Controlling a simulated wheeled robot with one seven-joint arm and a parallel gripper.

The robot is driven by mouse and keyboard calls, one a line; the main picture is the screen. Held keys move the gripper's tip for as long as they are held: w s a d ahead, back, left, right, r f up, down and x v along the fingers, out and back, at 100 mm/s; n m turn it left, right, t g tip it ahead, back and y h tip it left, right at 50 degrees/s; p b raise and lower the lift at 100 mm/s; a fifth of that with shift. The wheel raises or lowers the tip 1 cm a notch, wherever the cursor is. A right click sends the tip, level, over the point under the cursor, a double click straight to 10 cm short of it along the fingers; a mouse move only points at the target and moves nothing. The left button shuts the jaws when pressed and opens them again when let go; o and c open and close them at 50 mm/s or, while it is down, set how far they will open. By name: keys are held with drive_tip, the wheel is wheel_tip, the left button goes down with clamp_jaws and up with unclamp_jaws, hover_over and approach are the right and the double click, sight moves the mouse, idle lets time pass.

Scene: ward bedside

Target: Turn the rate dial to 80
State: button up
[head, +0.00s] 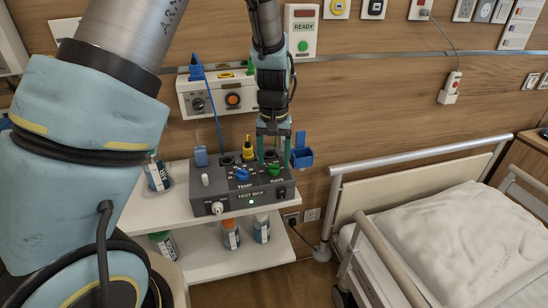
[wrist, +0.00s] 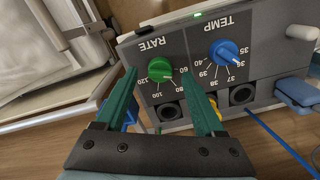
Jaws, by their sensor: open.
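The grey test box (head: 245,203) stands on the upper white shelf in the head view. Its green RATE dial (wrist: 159,68) shows in the wrist view, with numbers including 60, 80, 100 and 120 printed around it. In the head view my gripper (head: 273,161) hangs over the box at the RATE side, by the green dial (head: 274,171).
The blue TEMP dial (wrist: 223,52) sits beside the RATE dial. Sockets and a yellow plug (head: 248,150) are behind the dials. A blue holder (head: 302,155) is at the right. Bottles stand on the lower shelf (head: 215,262). A bed (head: 450,235) is to the right.

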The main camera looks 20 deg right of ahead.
drive_tip(key=shift+f, duration=0.5)
clamp_jaws()
idle(0.3)
